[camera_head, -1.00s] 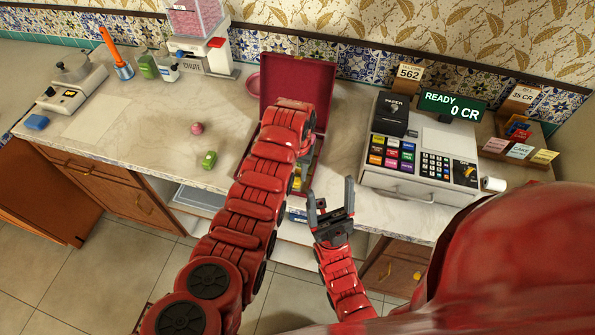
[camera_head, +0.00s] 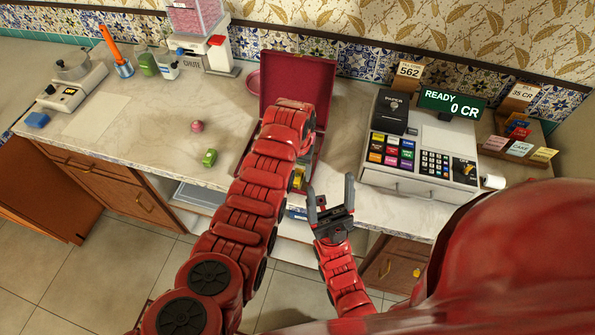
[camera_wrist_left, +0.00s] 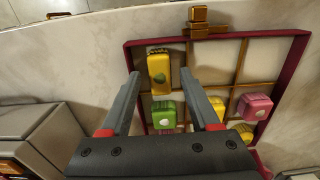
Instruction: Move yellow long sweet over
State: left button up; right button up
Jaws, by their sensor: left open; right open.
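The yellow long sweet (camera_wrist_left: 159,73) lies in a corner compartment of the dark red box (camera_wrist_left: 228,36) in the left wrist view. My left gripper (camera_wrist_left: 160,75) is open, with its fingertips on either side of this sweet in the picture; I cannot tell how far above it they are. In the head view the red box's raised lid (camera_head: 297,80) shows, but my left arm hides my left gripper and most of the box. My right gripper (camera_head: 331,203) is open and empty in front of the counter edge.
The box also holds a green sweet (camera_wrist_left: 164,116), a pink sweet (camera_wrist_left: 254,106) and another yellow sweet (camera_wrist_left: 243,131). A pink sweet (camera_head: 197,126) and a green sweet (camera_head: 209,158) lie on the counter left of the box. A cash register (camera_head: 420,155) stands right.

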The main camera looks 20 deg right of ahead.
aim_at(298, 174)
pick_arm(q)
notch_tip(298, 174, up, 5)
jog(key=shift+w+d+f+b, duration=0.1)
jog(key=shift+w+b, duration=0.05)
jog(key=shift+b, duration=0.95)
notch_tip(298, 174, up, 7)
jog(key=p, duration=0.4)
